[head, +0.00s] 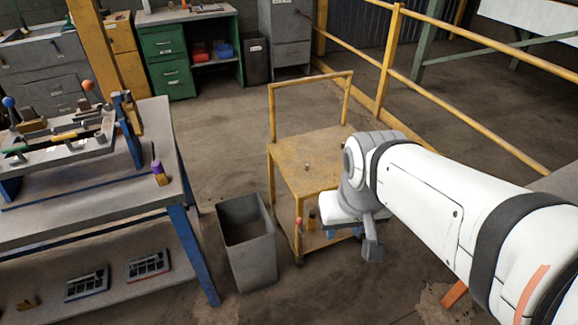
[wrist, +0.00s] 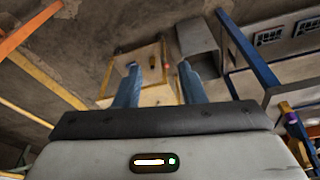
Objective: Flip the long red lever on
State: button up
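I cannot make out a long red lever for certain. An orange-red ball knob (head: 88,86) stands at the back of the fixture on the left workbench, and a blue ball knob (head: 9,102) stands at its left. Their shafts are small or partly hidden. My gripper (head: 345,232) is far to the right of the bench, in front of the yellow cart, with my white arm coming in from the right. In the wrist view my gripper (wrist: 158,66) shows two blue fingers well apart with nothing held between them.
The workbench (head: 110,195) carries a fixture (head: 65,150) and a purple-and-yellow item (head: 158,172). A grey bin (head: 247,243) stands between the bench and the yellow cart (head: 300,170). A yellow railing (head: 470,105) runs behind at right. Floor behind the bin is clear.

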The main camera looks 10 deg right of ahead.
aim_at(298, 220)
jog(key=z, duration=0.05)
jog(key=k, duration=0.65)
jog(key=u, duration=0.25)
jog(key=i, duration=1.15)
jog(key=u, duration=0.75)
